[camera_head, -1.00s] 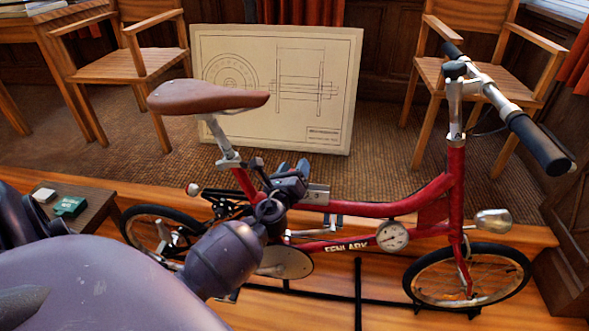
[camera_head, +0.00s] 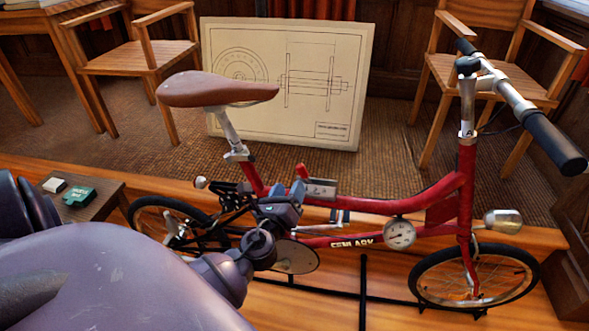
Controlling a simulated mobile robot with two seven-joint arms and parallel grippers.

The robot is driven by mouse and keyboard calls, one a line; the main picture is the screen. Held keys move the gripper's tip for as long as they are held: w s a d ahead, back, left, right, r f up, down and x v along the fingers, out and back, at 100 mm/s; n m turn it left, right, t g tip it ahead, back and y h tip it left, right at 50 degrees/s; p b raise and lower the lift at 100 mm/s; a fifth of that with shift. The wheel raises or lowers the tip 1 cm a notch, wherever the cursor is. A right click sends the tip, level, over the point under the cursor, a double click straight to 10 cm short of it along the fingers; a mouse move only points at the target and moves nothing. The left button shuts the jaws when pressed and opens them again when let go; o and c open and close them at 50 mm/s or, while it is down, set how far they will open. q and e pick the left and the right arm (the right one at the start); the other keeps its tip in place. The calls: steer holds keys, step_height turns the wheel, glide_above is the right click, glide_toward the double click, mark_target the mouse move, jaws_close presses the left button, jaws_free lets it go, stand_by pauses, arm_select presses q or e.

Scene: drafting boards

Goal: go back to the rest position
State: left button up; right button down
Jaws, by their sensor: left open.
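My left gripper (camera_head: 287,190) is open, with no object visible between its fingers. It is in front of the red folding bicycle (camera_head: 435,192), near the middle of its frame and below the saddle (camera_head: 217,89). My left arm comes in from the lower left and hides part of the bicycle's rear and the floor. I cannot tell whether the fingers touch the frame. A small grey block (camera_head: 322,189) on the frame tube is just right of the fingers. My right gripper is not in view.
A drawing board (camera_head: 345,80) leans behind the bicycle, between wooden chairs (camera_head: 140,60). Wooden floor shows at lower right.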

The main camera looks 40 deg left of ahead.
arm_select(q)
steer(key=shift+s+d, duration=0.15)
steer(key=shift+s, duration=0.25)
stand_by(0.3)
